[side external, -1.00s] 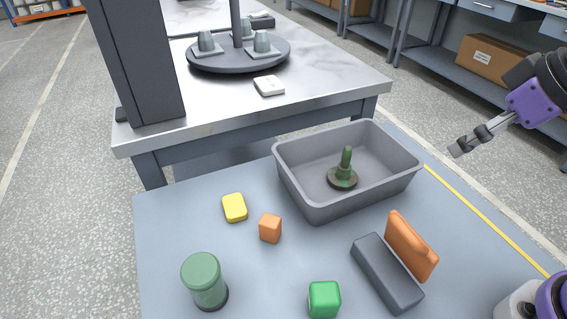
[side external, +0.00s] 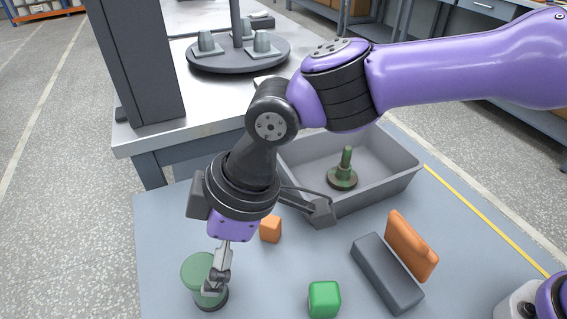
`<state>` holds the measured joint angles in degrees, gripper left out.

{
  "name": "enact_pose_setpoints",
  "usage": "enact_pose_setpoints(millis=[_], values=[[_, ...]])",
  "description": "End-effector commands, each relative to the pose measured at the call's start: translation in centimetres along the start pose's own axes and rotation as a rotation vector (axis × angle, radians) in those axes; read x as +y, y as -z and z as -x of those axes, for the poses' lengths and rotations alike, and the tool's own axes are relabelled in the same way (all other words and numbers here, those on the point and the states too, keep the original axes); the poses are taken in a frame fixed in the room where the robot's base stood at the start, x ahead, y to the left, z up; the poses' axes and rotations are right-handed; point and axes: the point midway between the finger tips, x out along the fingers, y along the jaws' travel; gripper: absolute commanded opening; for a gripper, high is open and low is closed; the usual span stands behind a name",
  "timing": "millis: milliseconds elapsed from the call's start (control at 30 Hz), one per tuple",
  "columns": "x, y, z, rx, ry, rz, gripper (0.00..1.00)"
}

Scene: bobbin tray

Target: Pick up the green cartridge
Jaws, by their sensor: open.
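The green cartridge, a green cylinder (side external: 194,272) on a dark round base, stands upright at the lower left of the blue-grey table. My gripper (side external: 214,287) points down at its right side and covers part of it. The gripper is open. One finger shows in front of the cylinder; I cannot tell whether it touches or whether the other finger is behind it.
A grey bin (side external: 376,190) holds a dark green peg on a round base (side external: 343,178). An orange cube (side external: 271,229), a green cube (side external: 324,299), a dark grey block (side external: 387,272) and an orange block (side external: 411,246) stand on the table.

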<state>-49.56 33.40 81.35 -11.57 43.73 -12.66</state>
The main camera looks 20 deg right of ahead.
Motion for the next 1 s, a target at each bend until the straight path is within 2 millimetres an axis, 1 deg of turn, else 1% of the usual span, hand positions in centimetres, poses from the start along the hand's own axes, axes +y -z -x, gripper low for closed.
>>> enact_pose_setpoints(millis=[133,300,400,500,667,700,733,767,800,833,867,1000], values=[[-0.1,0.1,-1.3,-0.001,0.000,0.000,0.95],[-0.3,0.5,-4.1,-0.002,0.000,-0.001,0.95],[-0.3,0.5,-5.3,-0.001,-0.001,-0.002,0.95],[-0.2,0.5,-5.7,0.000,-0.001,-0.002,0.95],[-0.2,0.5,-5.7,0.001,-0.001,-0.002,0.95],[-0.2,0.5,-5.7,0.001,-0.001,-0.002,0.85],[-0.2,0.5,-5.7,0.001,-0.001,-0.002,0.70],[-0.2,0.5,-5.7,0.001,-0.001,-0.002,0.55],[-0.2,0.5,-5.7,0.001,-0.001,-0.002,0.35],[-0.2,0.5,-5.7,0.001,-0.001,-0.002,0.20],[-0.2,0.5,-5.7,0.000,-0.001,-0.002,0.12],[-0.2,0.5,-5.7,-0.001,-0.001,-0.002,0.12]])
